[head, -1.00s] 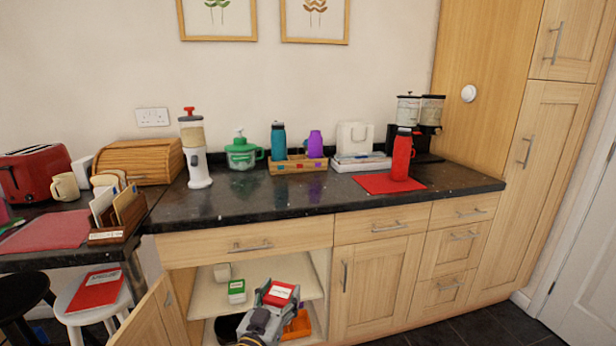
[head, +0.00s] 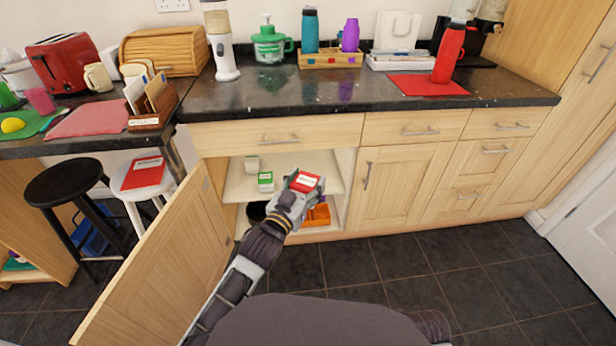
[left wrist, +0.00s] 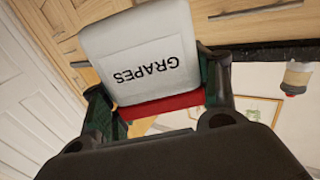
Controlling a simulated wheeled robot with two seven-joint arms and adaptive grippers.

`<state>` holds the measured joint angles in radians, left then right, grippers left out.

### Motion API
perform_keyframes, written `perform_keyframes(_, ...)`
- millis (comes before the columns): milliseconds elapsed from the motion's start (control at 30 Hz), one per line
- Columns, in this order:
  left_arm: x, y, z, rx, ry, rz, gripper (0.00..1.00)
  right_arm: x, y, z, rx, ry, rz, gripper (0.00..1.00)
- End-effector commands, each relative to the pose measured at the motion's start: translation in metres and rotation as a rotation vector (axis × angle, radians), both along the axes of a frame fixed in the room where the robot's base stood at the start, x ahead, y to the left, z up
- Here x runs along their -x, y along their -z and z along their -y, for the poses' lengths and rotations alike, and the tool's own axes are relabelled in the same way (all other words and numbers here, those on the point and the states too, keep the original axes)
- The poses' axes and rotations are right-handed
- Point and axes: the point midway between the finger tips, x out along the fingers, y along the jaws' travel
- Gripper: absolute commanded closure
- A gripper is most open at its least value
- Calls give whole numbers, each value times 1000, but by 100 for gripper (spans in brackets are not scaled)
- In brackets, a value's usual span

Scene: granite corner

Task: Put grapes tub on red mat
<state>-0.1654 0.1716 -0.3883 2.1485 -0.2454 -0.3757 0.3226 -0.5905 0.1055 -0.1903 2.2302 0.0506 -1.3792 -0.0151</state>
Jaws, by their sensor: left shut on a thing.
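My left gripper (head: 300,188) is shut on the grapes tub (head: 307,182), a white tub with a red lid. It is in front of the open lower cupboard. The left wrist view shows the tub (left wrist: 140,58) between both fingers, its GRAPES label upside down. The red mat (head: 415,88) lies on the dark worktop, up and to the right of the gripper. A red bottle (head: 449,55) stands on the mat's right part. My right gripper is not in view.
A green-labelled tub (head: 265,182) stands on the cupboard shelf (head: 240,187). The cupboard door (head: 165,265) stands open at left. Worktop left of the mat is clear.

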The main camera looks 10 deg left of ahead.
Motion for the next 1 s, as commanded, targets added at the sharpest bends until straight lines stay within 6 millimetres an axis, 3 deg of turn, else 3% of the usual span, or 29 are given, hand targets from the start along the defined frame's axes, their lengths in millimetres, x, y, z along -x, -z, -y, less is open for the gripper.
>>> perform_keyframes(1000, 23, -19, 1, -2, 196, 2, 66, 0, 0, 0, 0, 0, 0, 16)
